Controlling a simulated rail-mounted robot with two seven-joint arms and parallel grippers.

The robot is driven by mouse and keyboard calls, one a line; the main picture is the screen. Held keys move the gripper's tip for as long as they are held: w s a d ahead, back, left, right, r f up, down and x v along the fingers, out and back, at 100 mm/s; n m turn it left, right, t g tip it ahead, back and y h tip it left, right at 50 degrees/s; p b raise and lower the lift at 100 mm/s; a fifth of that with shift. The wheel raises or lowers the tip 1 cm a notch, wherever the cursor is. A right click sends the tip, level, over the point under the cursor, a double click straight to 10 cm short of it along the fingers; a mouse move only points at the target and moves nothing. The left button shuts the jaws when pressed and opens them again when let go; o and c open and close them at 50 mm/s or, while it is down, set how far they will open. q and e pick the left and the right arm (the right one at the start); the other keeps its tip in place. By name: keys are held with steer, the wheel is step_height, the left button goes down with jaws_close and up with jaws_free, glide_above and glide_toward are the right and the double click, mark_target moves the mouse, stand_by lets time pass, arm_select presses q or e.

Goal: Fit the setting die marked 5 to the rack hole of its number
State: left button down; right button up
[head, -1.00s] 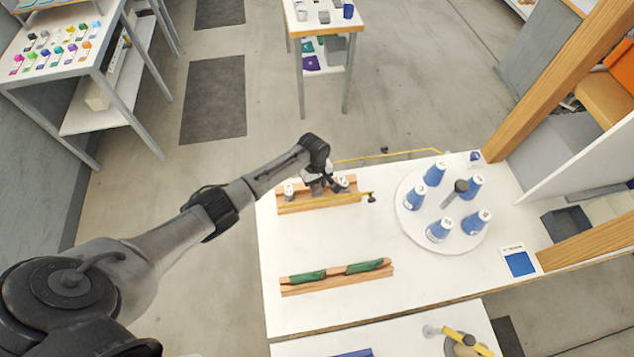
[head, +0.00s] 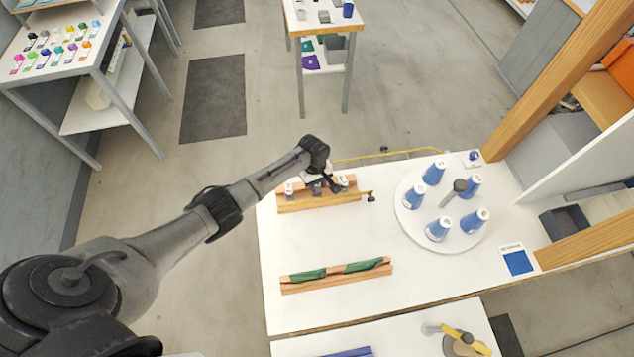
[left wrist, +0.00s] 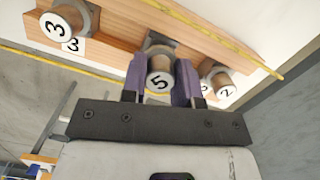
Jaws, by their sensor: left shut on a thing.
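The setting die marked 5 (left wrist: 159,79) is a round metal piece with a pale face. My left gripper (left wrist: 160,80) is shut on it, one purple finger on each side, over the wooden rack (left wrist: 120,22). In the head view the left gripper (head: 318,185) is at the rack (head: 318,207) near the table's back left. A grey collar shows just behind die 5; I cannot tell whether the die is seated in its hole. Dies marked 3 (left wrist: 64,24) and 2 (left wrist: 222,84) stand in the rack on either side. My right gripper is not in view.
A round white carousel (head: 445,243) with several blue cones stands to the right of the rack. A second wooden rack (head: 340,277) with green pieces lies nearer the front. The white table (head: 300,240) between the two racks is clear. A yellow strip (head: 340,198) runs along the die rack.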

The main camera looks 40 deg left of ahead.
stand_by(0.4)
arm_select(q)
steer(key=shift+p, duration=0.3)
stand_by(0.6)
steer(key=shift+p, duration=0.35)
stand_by(1.0)
steer(key=shift+f, duration=0.65)
steer(key=shift+f+b, duration=0.5)
steer(key=shift+b, duration=0.1)
steer(key=c, duration=0.8)
jaws_free()
